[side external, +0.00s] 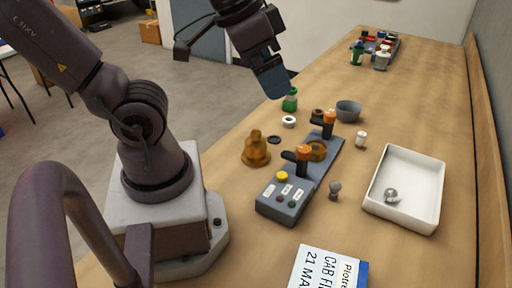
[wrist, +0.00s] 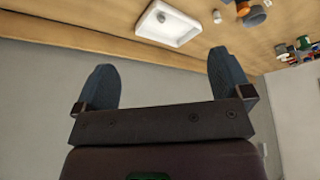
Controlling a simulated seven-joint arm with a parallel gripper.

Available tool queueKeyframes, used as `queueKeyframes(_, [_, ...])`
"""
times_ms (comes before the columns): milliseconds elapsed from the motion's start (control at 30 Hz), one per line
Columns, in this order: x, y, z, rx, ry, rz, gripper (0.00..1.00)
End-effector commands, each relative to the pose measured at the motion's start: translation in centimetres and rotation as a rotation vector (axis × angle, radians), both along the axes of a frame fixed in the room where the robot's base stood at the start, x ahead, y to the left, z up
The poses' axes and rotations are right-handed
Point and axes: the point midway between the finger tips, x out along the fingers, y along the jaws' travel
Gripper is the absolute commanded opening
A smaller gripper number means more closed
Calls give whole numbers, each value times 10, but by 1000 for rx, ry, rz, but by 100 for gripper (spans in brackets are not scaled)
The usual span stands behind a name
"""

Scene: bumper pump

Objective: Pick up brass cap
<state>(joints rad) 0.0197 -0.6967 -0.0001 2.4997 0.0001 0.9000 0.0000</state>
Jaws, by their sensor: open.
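A brass-coloured stepped piece (side external: 256,150), wide at its base and narrow on top, stands on the table left of a dark grey fixture (side external: 290,195). A brass-coloured round part (side external: 317,151) sits on that fixture, partly behind an orange-topped clamp (side external: 303,153). I cannot tell for sure which is the brass cap. My gripper (side external: 272,84) is raised well above the table, near its left edge, and touches nothing. In the wrist view my gripper (wrist: 160,62) shows two blue fingers spread wide with nothing between them.
A white tray (side external: 431,165) holding a small metallic piece stands at right; it also shows in the wrist view (wrist: 187,34). A grey bowl (side external: 348,110), green bottle (side external: 290,100), white ring (side external: 289,122) and grey knob (side external: 335,189) stand around the fixture. A card lies in front.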

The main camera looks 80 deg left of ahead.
Motion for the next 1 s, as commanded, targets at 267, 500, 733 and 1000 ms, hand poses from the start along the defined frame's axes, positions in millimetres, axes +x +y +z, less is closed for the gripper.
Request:
queueKeyframes(267, [3, 1, -82, 154, 411, -138, 97])
queueKeyframes(500, [-14, 29, -147, 444, 792, -353, 97])
queueKeyframes(733, [-28, 63, -193, 768, 1103, -650, 97])
queueKeyframes(1000, [-21, 95, -241, 1146, 1287, -1106, 97])
